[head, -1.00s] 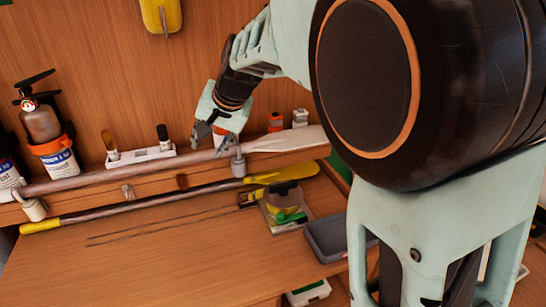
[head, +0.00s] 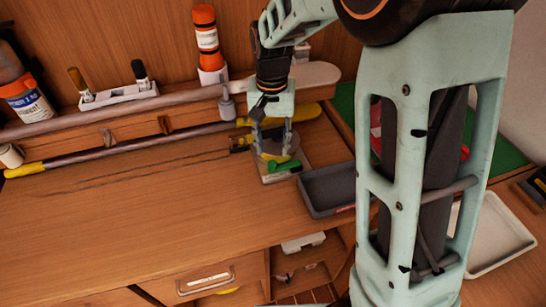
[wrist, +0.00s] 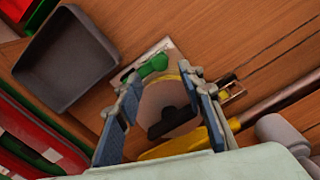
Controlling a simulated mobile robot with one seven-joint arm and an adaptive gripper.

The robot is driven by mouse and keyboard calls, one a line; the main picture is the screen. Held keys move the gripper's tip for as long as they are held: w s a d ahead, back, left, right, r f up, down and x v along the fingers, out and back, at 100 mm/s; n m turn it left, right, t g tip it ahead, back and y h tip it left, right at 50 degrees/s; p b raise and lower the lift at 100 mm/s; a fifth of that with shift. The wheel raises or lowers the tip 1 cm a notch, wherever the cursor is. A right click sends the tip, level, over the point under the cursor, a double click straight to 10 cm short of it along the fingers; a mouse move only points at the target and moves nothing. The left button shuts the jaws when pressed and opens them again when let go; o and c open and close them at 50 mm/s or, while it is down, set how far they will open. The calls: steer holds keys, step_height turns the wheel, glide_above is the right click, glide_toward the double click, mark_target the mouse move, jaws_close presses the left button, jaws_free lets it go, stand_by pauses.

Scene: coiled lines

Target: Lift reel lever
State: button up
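The reel (head: 268,157) is a round, yellow-rimmed drum on a pale base plate (head: 284,178) on the wooden worktop. A green lever-like part (head: 285,165) sticks out at its front; it also shows in the wrist view (wrist: 148,69). A black bar (wrist: 172,122) lies across the drum's face in the wrist view. I cannot tell which of the two is the lever. My gripper (head: 273,146) points down over the reel. Its fingers are open and, in the wrist view (wrist: 163,98), appear on either side of the drum, with nothing held. Contact cannot be told.
A grey tray (head: 335,210) stands just right of the reel. A long yellow-ended pole (head: 130,147) lies behind it along a ledge. An orange bottle (head: 207,40) stands at the back. The worktop to the left is clear except for thin dark lines.

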mark_target(272, 163)
step_height(272, 163, down, 6)
steer(key=shift+r, duration=0.1)
steer(key=shift+c, duration=0.7)
jaws_close()
